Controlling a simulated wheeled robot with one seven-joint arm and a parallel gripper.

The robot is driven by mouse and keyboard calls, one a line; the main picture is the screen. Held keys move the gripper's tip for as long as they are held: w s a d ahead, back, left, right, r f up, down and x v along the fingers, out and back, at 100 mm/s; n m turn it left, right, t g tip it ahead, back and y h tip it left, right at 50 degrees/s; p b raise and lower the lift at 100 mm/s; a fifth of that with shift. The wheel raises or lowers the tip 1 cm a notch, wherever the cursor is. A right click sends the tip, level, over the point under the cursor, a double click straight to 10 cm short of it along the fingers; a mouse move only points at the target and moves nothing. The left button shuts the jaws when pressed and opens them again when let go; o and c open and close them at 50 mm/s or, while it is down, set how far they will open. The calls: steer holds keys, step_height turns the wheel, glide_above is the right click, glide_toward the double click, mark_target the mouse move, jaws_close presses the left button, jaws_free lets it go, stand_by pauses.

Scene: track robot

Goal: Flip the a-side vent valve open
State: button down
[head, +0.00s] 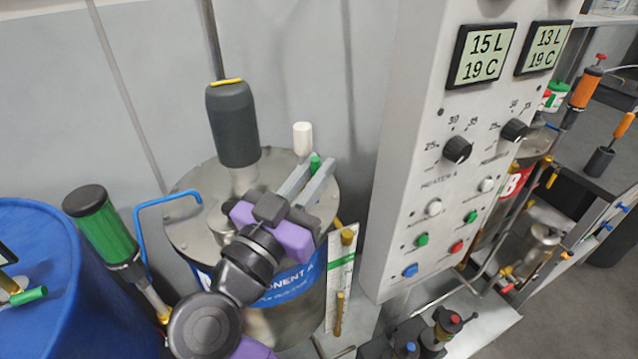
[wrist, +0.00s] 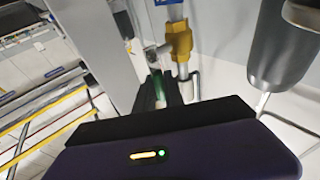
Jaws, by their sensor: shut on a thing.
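The component A tank (head: 185,235) is a steel drum with a blue label. On its lid, a small green handle (head: 315,160) shows between the fingertips of my gripper (head: 318,168). In the wrist view the green handle (wrist: 158,84) also lies between my dark fingers, close to a brass valve body (wrist: 179,42) on a vertical pipe. My gripper is shut on the green handle. The fingers hide much of the handle, so its exact angle is hard to tell. A white capped post (head: 302,138) stands just behind the fingers.
A dark grey cylinder (head: 232,125) with a yellow top rises from the lid left of my gripper. A blue pipe (head: 145,225) and a green-bodied pump (head: 103,228) stand further left. The control panel (head: 400,215) is close on the right.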

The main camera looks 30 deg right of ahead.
stand_by(0.3)
steer(key=c, duration=1.4)
jaws_free()
steer(key=shift+c, duration=0.2)
steer(key=shift+r+p, duration=0.15)
steer(key=shift+p, duration=0.2)
